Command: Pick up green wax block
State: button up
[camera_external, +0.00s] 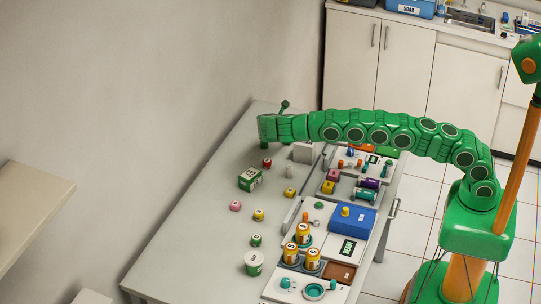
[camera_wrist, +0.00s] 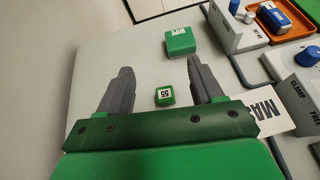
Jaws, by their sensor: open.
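A small green cube (camera_wrist: 165,95) with a white label like "55" lies between my fingers, lower in the picture. My gripper (camera_wrist: 160,68) is open, with its two grey fingers apart and nothing held. In the external view my gripper (camera_external: 268,130) is over the far end of the table, its fingers not clearly seen. Which green thing there matches the wrist view's blocks I cannot tell.
A blue box (camera_external: 346,217) and other equipment stand along the right. The left side is mostly clear. The wall is close behind.

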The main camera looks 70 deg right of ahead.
aim_at(283, 149)
jog(key=shift+n+h, duration=0.3)
jog(key=shift+n, duration=0.1)
jog(key=shift+w+a+f, duration=0.1)
jog(key=shift+w+f, duration=0.1)
jog(key=shift+f, duration=1.5)
jog(key=shift+w+a+f, duration=0.1)
jog(key=shift+w+f, duration=0.1)
jog(key=shift+f, duration=1.55)
jog(key=shift+w+a+f, duration=0.1)
jog(key=shift+w+f, duration=0.1)
jog(key=shift+f, duration=1.5)
jog(key=shift+x, duration=1.5)
jog(key=shift+r, duration=0.15)
jog(key=c, duration=1.1)
